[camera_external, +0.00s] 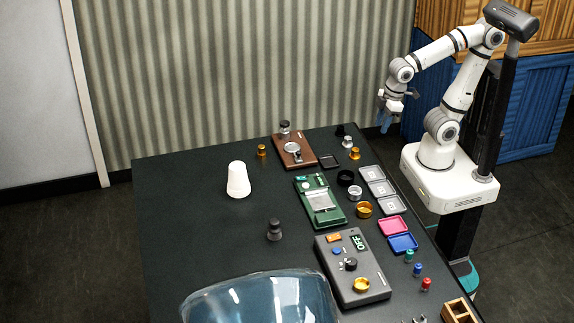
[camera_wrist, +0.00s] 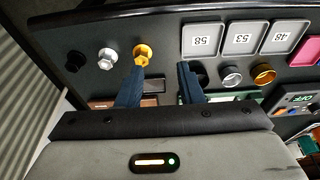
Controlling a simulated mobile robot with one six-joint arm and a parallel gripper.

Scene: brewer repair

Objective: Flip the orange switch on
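The orange switch (camera_external: 334,238) is a small orange block at the top left of a grey control box (camera_external: 352,272) on the black table. A green-lit display (camera_external: 358,242) on that box reads OFF. A blue button and a black knob sit below the switch.
A green device (camera_external: 320,200) and a brown device (camera_external: 294,151) stand farther back. Grey, pink (camera_external: 393,226) and blue trays line the right edge, beside small knobs and rings. A white cone (camera_external: 238,180) stands left; a clear dome (camera_external: 262,300) is in front. The left tabletop is mostly clear.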

